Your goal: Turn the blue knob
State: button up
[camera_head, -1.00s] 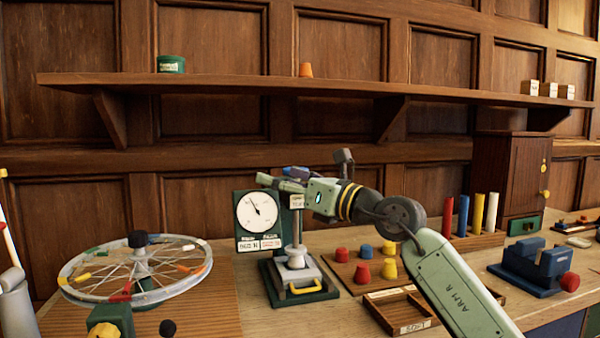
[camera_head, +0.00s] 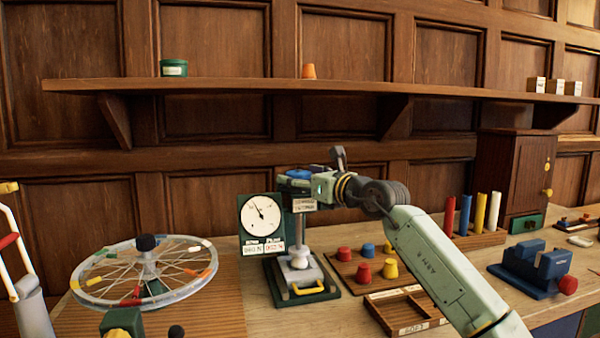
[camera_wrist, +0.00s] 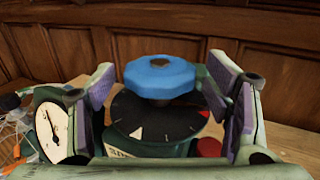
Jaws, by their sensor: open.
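The blue knob (camera_wrist: 160,77) is faceted and sits above a black dial plate (camera_wrist: 155,118) with white marks and a white pointer. In the head view the blue knob (camera_head: 299,173) is at the top of a green test stand (camera_head: 302,200), partly hidden by my gripper. My gripper (camera_wrist: 163,85) is open, with one padded finger on each side of the knob. Gaps show between the knob and both fingers. My gripper (camera_head: 292,183) is at the stand's top in the head view.
A white gauge (camera_head: 262,214) faces out left of the stand's column. A spoked wheel (camera_head: 144,272) stands at left. A board with red, blue and yellow knobs (camera_head: 365,270) and a wooden tray (camera_head: 405,310) lie right of the stand. A shelf (camera_head: 250,86) runs above.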

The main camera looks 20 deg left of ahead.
jog(key=shift+w+a, duration=0.15)
jog(key=shift+a, duration=0.05)
jog(key=shift+c, duration=0.5)
jog(key=c, duration=1)
jog(key=t+b, duration=0.1)
jog(key=b, duration=0.3)
jog(key=shift+f+m+h, duration=0.3)
jog(key=shift+f, duration=0.1)
jog(key=shift+c, duration=0.2)
jog(key=shift+r+m+t+b, duration=0.1)
jog(key=shift+m+t+b, duration=0.2)
jog(key=shift+b, duration=0.95)
jog(key=shift+r+h+b, duration=0.15)
jog(key=shift+h+b, duration=0.25)
jog(key=shift+b, duration=0.05)
jog(key=shift+r, duration=0.15)
